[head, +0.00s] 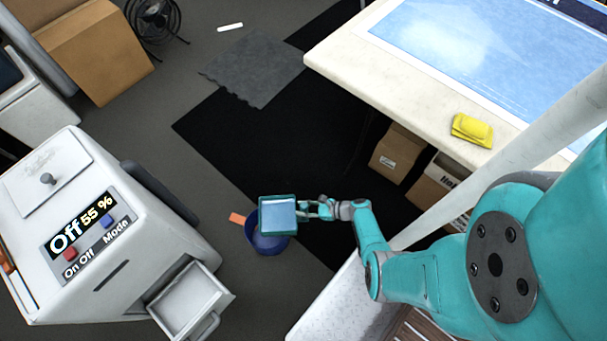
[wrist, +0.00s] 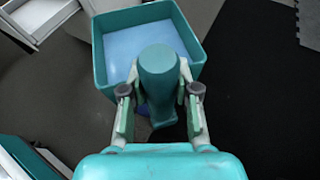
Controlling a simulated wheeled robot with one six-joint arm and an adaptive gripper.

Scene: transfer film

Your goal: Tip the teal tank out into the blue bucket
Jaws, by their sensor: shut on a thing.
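The teal tank (head: 278,198) is held out at the end of my arm, above the blue bucket (head: 266,243) on the floor. My gripper (head: 321,209) is shut on the tank's handle, at the tank's right side in the head view. In the wrist view the tank (wrist: 101,62) is open toward the camera and pale blue inside, and my gripper (wrist: 159,120) has a finger on each side of its rounded teal handle. The tank looks roughly level and hides part of the bucket. I cannot tell the exact height between them.
A white machine (head: 130,215) reading "Off 55 %" stands at left with its drawer (head: 190,300) pulled out. An orange piece (head: 237,218) is beside the bucket.

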